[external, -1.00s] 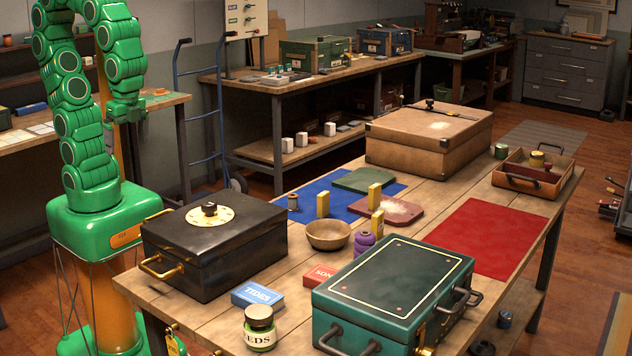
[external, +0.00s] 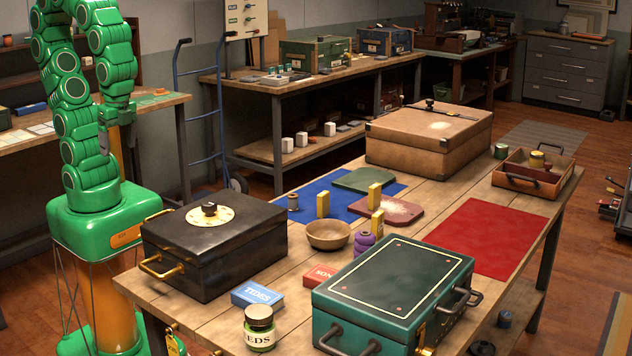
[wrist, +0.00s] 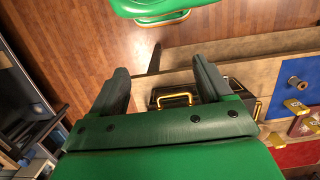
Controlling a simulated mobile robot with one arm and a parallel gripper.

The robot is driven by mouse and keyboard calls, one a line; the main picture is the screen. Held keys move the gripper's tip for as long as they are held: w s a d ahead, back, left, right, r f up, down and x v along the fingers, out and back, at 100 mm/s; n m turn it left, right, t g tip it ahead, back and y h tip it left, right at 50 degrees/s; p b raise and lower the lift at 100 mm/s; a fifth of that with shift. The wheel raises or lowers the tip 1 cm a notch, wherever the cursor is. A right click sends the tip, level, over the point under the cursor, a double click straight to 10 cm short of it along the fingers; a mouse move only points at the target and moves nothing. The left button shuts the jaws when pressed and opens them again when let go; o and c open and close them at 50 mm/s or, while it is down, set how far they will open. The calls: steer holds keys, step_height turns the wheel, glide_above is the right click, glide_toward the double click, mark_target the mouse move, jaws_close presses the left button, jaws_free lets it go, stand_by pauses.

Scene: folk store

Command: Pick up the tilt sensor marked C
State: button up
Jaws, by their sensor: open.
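I cannot make out a mark C on anything, so I cannot tell which thing is the tilt sensor marked C. Three small yellow upright blocks stand on the table: one on the blue mat (external: 322,204), one at the back of the red-brown board (external: 374,196), and one near the purple spools (external: 377,223). Yellow blocks also show at the right edge of the wrist view (wrist: 296,106). My gripper (wrist: 162,68) is open and empty. In the external view it hangs beside the arm column, left of the table and well away from the blocks.
A black case (external: 215,250) with a dial stands at the table's near left. A green case (external: 395,290), wooden bowl (external: 328,236), blue box (external: 257,295) and labelled jar (external: 259,329) are nearby. A tan case (external: 430,145) stands behind. The red mat (external: 475,235) is clear.

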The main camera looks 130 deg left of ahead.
steer(key=w+a, duration=0.3)
steer(key=w, duration=0.4)
steer(key=w+a, duration=0.4)
steer(key=w, duration=0.4)
steer(key=w+a+f+t, duration=0.1)
steer(key=w+a+f, duration=0.1)
steer(key=w+a, duration=0.75)
steer(key=n, duration=0.1)
glide_above(324, 204)
steer(key=a, duration=0.1)
step_height(324, 204, down, 16)
steer(key=shift+t, duration=0.4)
steer(key=shift+s+f, duration=0.2)
steer(key=shift+f, duration=1.8)
steer(key=shift+s+f, duration=0.2)
steer(key=shift+f, duration=1.75)
steer(key=c, duration=1.1)
